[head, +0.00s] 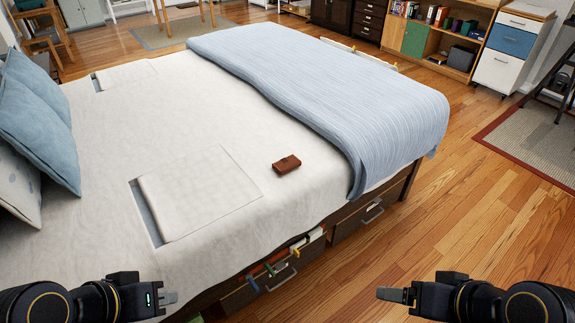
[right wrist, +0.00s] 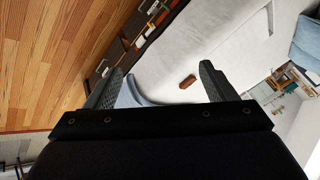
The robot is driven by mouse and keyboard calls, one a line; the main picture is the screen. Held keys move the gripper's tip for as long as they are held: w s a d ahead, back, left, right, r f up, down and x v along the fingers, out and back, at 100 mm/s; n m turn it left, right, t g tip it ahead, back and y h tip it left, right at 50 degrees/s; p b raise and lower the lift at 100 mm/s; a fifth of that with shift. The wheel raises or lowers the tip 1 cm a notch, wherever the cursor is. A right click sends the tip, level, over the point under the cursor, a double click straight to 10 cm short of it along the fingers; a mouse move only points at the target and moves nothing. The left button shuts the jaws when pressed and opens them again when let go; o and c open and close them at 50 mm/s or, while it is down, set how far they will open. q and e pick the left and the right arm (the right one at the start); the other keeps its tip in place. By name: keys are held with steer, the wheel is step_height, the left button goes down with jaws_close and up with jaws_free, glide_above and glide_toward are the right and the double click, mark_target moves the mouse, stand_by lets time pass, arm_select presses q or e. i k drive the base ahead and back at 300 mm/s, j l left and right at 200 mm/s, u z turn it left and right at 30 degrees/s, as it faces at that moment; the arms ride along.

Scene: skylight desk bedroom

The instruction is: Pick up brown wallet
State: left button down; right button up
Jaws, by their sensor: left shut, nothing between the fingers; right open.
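The brown wallet (head: 286,164) lies flat on the white bedspread near the bed's front edge, just left of the blue blanket. It also shows in the right wrist view (right wrist: 187,81), beyond and between the fingertips, well apart from them. My left gripper (head: 170,298) is at the lower left of the head view, shut and empty, short of the bed's near side. My right gripper (head: 384,294) is at the lower right of the head view, over the floor and apart from the bed. In the right wrist view its fingers (right wrist: 160,82) are spread open with nothing between them.
The bed (head: 110,120) carries a folded light-blue blanket (head: 330,95), white folded pieces (head: 195,190) and blue pillows (head: 38,125). Drawers (head: 370,212) and an open drawer with items (head: 275,272) line its near side. Wooden floor (head: 460,200) is clear at right, before a grey rug (head: 540,135).

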mark_target(283, 167)
steer(key=i+l+u, duration=0.1)
steer(key=i+u, duration=0.35)
steer(key=i+l+u, duration=0.2)
steer(key=u, duration=0.3)
steer(key=i+l+u, duration=0.45)
steer(key=k+j, duration=0.05)
steer(key=j, duration=0.05)
